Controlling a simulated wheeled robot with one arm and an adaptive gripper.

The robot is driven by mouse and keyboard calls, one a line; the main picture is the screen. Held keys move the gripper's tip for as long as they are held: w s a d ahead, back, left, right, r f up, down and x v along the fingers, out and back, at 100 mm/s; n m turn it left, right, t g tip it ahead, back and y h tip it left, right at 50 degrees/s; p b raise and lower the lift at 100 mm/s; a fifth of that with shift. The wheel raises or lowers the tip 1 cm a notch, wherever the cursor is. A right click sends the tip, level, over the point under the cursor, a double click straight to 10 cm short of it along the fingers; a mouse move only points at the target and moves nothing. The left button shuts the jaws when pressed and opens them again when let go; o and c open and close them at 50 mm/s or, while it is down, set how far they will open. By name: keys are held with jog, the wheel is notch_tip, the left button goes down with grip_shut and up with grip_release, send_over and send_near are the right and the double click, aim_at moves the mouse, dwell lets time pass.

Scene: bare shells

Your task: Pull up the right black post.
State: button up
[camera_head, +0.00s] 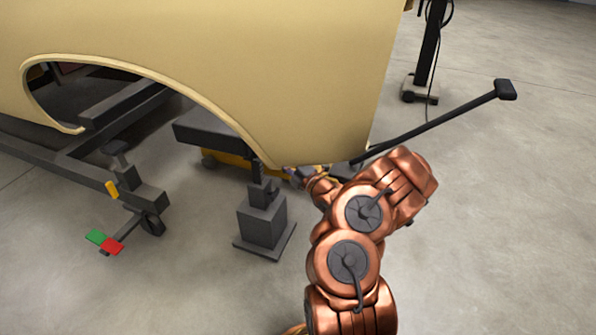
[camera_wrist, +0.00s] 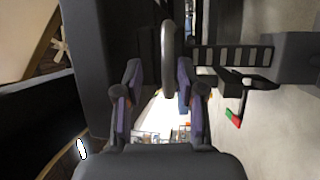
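In the head view, a short black post (camera_head: 259,172) stands upright on a dark block-shaped stand (camera_head: 263,222) below the tan shell's edge. Another black post (camera_head: 432,45) stands upright at the upper right. My gripper (camera_head: 293,173) is low by the shell's lower edge, right of the short post and partly hidden by my arm. In the wrist view, my gripper (camera_wrist: 158,78) has its two purple-sided fingers apart. A dark grey rounded bar (camera_wrist: 168,42) reaches down between them, nearer the right finger. I cannot tell which post this bar is, or whether it touches a finger.
The tan shell (camera_head: 240,70) hangs above my gripper. A long black handle (camera_head: 440,122) slants up to the right beside my arm. A dark frame (camera_head: 100,175) with green and red pedals (camera_head: 104,242) stands left. The floor at lower right is clear.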

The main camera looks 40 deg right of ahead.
jog(key=v, duration=0.8)
jog(key=shift+s, duration=0.3)
